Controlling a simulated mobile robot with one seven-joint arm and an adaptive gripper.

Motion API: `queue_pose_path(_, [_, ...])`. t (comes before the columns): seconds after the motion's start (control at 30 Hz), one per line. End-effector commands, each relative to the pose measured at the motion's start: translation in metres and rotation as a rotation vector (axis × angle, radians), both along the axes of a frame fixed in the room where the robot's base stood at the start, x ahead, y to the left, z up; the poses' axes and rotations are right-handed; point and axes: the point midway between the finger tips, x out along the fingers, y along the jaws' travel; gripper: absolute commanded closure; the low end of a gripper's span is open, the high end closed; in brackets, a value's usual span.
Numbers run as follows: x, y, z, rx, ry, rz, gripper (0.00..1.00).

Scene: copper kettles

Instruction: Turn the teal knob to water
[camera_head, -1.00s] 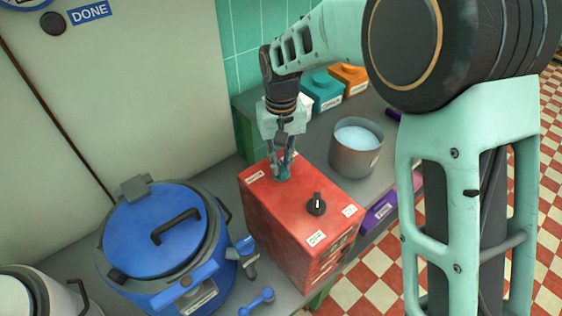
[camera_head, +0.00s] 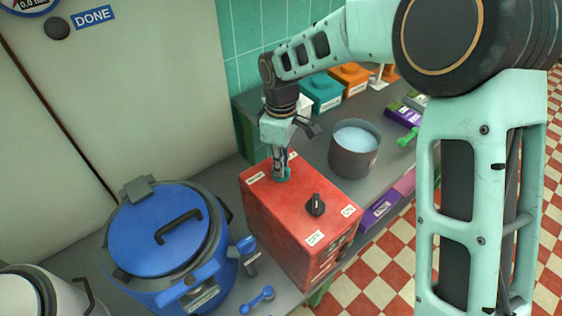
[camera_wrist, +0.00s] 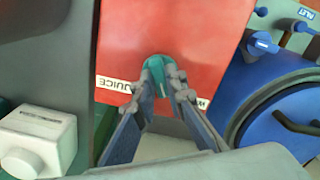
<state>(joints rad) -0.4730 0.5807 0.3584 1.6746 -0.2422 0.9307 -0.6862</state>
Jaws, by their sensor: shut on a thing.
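The teal knob (camera_head: 282,175) stands on top of the red box (camera_head: 262,215), near its back end. My gripper (camera_head: 281,170) points down with its fingers shut on the knob. In the wrist view the knob (camera_wrist: 157,68) sits between the fingertips (camera_wrist: 159,86). A JUICE label (camera_wrist: 117,84) lies to the knob's left there; a label starting with W (camera_wrist: 203,103), partly hidden, lies to its right, on the blue pot's side. In the head view the left label (camera_head: 255,176) is too small to read surely. The fingers hide the knob's pointer, so its setting cannot be told.
A black knob (camera_head: 315,205) with two white labels is on the same box top. A blue lidded pot (camera_head: 160,235) stands close on the left. A grey open pot (camera_head: 355,160) with pale contents stands behind right. Teal (camera_head: 322,92) and orange (camera_head: 350,76) containers stand farther back.

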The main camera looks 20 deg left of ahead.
Motion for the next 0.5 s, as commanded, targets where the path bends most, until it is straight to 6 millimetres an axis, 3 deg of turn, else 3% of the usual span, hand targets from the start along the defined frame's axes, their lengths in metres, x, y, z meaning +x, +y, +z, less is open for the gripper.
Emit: queue_pose_path(0.5, [0.0005, 0.0004, 0.0011, 0.001, -0.001, 0.259, 1.00])
